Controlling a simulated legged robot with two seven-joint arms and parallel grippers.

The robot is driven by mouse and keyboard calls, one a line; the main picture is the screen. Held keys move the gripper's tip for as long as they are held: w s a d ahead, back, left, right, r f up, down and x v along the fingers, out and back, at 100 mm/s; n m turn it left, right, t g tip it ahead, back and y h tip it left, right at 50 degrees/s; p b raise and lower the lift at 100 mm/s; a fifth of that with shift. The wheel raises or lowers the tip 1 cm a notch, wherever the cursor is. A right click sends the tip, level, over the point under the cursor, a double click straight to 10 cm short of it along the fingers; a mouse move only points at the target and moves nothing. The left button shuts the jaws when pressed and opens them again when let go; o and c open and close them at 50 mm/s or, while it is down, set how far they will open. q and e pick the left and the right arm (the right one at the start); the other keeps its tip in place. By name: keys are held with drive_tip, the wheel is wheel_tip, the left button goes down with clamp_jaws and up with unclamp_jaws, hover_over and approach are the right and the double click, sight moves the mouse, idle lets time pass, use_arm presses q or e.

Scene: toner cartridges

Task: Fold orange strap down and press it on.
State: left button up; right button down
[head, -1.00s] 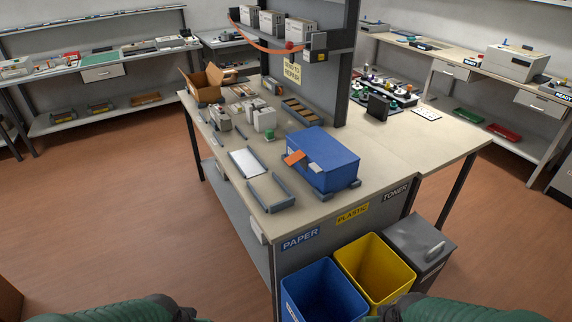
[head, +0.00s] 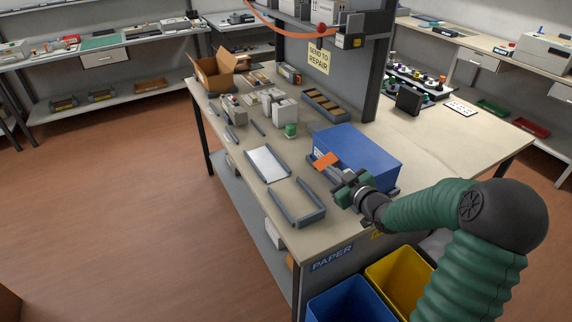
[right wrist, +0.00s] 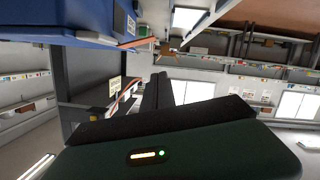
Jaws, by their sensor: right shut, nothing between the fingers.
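The blue box (head: 365,152) stands on the bench near its front corner. Its orange strap (head: 326,161) sticks out from the box's left side, raised rather than lying flat on it. My right gripper (head: 343,186) is shut and empty, just in front of the box and below the strap; a gap to the strap seems to show. In the right wrist view the blue box (right wrist: 65,20) fills the upper left and the orange strap (right wrist: 136,43) juts out to the right of it. The shut fingers (right wrist: 160,85) point away beneath it. My left gripper is not in view.
A grey U-shaped frame (head: 297,216) and a white plate in a frame (head: 267,163) lie left of the box. A green-capped item (head: 290,131) and an open carton (head: 213,72) stand farther back. Blue (head: 345,306) and yellow (head: 396,276) bins stand below the bench edge.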

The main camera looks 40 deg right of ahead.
hover_over(319, 169)
drive_tip(key=a, duration=0.2)
wheel_tip(319, 169, down, 2)
drive_tip(key=f, duration=0.2)
drive_tip(key=s+d+f+b, duration=0.1)
drive_tip(key=shift+f, duration=0.35)
drive_tip(key=shift+a, duration=0.15)
drive_tip(key=shift+f, duration=0.1)
